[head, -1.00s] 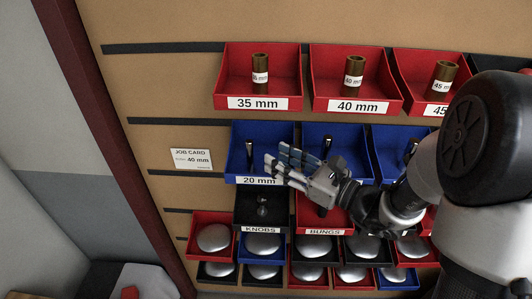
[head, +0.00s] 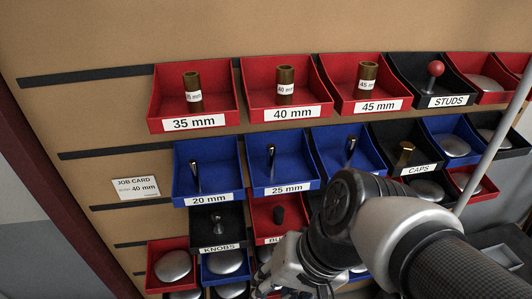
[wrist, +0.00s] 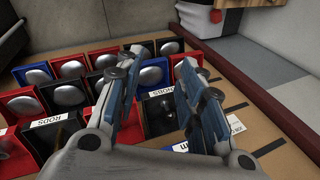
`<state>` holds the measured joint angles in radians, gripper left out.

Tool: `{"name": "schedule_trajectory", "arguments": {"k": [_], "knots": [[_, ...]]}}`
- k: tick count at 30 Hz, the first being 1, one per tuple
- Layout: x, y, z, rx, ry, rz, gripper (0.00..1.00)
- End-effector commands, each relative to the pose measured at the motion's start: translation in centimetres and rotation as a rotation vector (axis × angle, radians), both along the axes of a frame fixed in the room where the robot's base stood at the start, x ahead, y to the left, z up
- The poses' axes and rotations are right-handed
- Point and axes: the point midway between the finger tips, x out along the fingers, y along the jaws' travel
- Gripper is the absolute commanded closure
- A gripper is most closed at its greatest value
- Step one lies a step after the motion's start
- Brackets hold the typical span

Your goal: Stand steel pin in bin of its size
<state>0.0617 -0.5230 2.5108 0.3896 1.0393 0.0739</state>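Three blue bins in the middle row each hold one slim steel pin. The pin (head: 196,177) in the 20 mm bin (head: 222,155) leans slightly. Another pin (head: 270,160) stands in the 25 mm bin (head: 305,158), and a third pin (head: 351,150) is in the blue bin (head: 372,148) to its right, whose label is hidden by my arm. My gripper (head: 262,288) is low in the head view, before the lower bins and partly cut off. In the wrist view my gripper (wrist: 158,100) has its fingers apart, with no pin visible between them.
Red bins above hold brown sleeves, such as the 35 mm bin (head: 222,98). The job card (head: 136,188) reads 40 mm. The black knobs bin (head: 233,222) and the red bungs bin (head: 262,225) sit below the blue row. Bins with silver domes (head: 173,266) fill the bottom.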

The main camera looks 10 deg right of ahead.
Motion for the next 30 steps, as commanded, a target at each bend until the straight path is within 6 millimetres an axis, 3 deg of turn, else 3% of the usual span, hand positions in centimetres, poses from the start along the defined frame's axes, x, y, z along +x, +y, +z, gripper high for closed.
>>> {"name": "schedule_trajectory", "arguments": {"k": [3,7,20,26,30], "knots": [[-0.2,-3.8,1.1,-0.225,-0.172,0.136,0.64],[0.1,-6.2,2.1,-0.366,-0.267,0.213,0.64],[0.2,-7.0,2.2,-0.409,-0.290,0.235,0.64],[0.1,-6.9,-0.7,-0.408,-0.289,0.234,0.64],[0.1,-6.9,-4.6,-0.408,-0.289,0.234,0.64]]}}
